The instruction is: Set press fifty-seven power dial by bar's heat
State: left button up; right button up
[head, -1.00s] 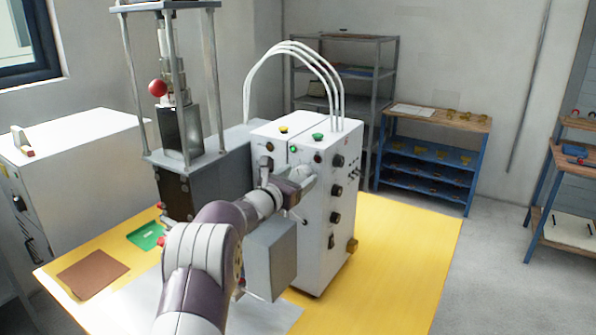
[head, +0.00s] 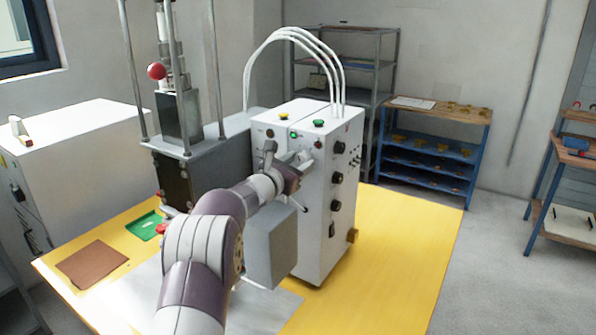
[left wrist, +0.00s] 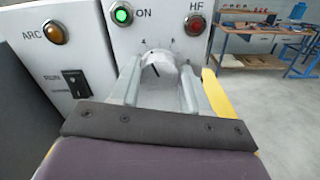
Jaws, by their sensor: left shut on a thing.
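The press's white control cabinet (head: 310,240) stands on the yellow table, its dark knobs on the right side face. My left gripper (head: 304,160) is at the upper front of the cabinet. In the left wrist view, my left gripper (left wrist: 160,90) has a finger on each side of a pale grey dial (left wrist: 158,66) with a dark pointer line and is shut on it. Scale marks show above the dial; some numbers are too small or hidden to read. A green ON lamp (left wrist: 121,15) is lit above it. My right gripper is out of view.
The press column with a red ball (head: 156,71) stands left of the cabinet. A brown sheet (head: 92,263) and a green piece (head: 146,226) lie on the yellow table (head: 400,235). A red HF lamp (left wrist: 195,24) and an amber ARC lamp (left wrist: 54,33) flank the ON lamp.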

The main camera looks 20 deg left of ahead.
pick_arm(q)
jog(key=m+b, duration=0.2)
jog(key=b, duration=0.1)
jog(key=m+b, duration=0.2)
jog(key=b, duration=0.1)
jog(key=m+b, duration=0.2)
jog(key=b, duration=0.2)
jog(key=shift+f, duration=0.4)
jog(key=shift+d+r+m+b, duration=0.1)
jog(key=shift+r+m+b, duration=0.1)
jog(key=shift+m+b, duration=1.45)
jog(key=shift+m, duration=0.25)
jog(key=o, duration=1)
jog(key=shift+o, duration=0.2)
jog(key=shift+r, duration=0.15)
jog(key=shift+s, duration=0.1)
